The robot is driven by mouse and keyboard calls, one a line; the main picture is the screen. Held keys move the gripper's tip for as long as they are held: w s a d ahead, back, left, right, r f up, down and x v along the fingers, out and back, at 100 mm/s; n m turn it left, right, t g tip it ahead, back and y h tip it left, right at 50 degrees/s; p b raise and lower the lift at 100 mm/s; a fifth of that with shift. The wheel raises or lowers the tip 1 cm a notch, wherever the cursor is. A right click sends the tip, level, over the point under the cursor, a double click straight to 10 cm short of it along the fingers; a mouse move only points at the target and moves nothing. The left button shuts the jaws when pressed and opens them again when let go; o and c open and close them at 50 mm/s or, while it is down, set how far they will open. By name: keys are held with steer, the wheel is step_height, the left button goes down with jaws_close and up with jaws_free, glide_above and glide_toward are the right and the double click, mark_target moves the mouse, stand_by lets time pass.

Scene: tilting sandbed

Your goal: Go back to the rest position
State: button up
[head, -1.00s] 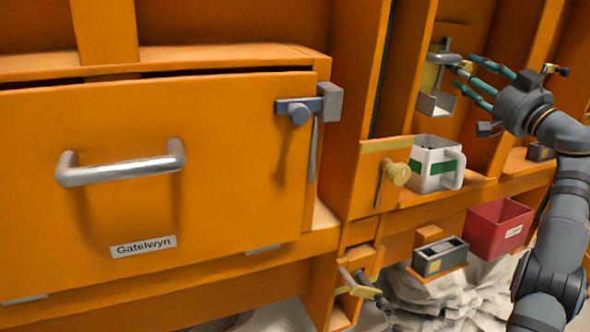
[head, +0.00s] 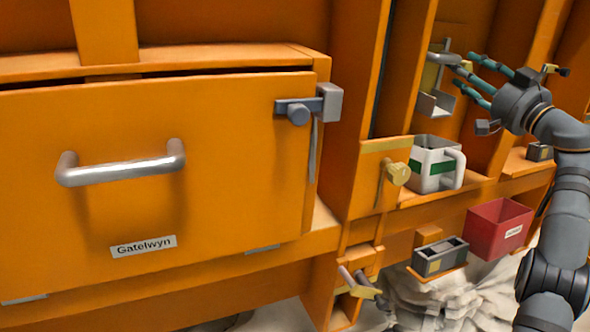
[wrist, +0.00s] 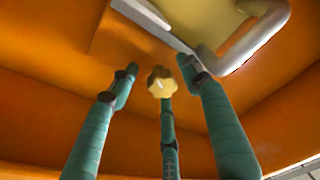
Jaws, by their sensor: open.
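My gripper (head: 470,78) is at the upper right of the head view, with its teal fingers spread and pointing left. The fingers are near a grey metal bracket (head: 436,104) with a yellowish plate, mounted on the orange wall. In the wrist view the fingers (wrist: 160,85) are apart, and a small yellow knob (wrist: 161,82) shows between their tips. The grey bracket bar (wrist: 255,42) and the pale yellow plate (wrist: 215,18) are just beyond them. Nothing is held. I cannot tell whether a fingertip touches the bracket.
A white and green mug (head: 434,168) stands on the orange ledge below the gripper. A red bin (head: 498,228) and a grey box (head: 440,258) are lower down. An orange door labelled Gatelwyn (head: 225,130), with a silver handle (head: 120,168) and a latch (head: 310,105), fills the left.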

steer(key=s+d, duration=0.5)
steer(key=s, duration=0.7)
steer(key=shift+w+a, duration=0.85)
steer(key=shift+w, duration=1.15)
steer(key=shift+w+a, duration=0.8)
steer(key=shift+w, duration=1.2)
steer(key=shift+w+a, duration=0.85)
steer(key=shift+w, duration=1.15)
steer(key=shift+a, duration=0.1)
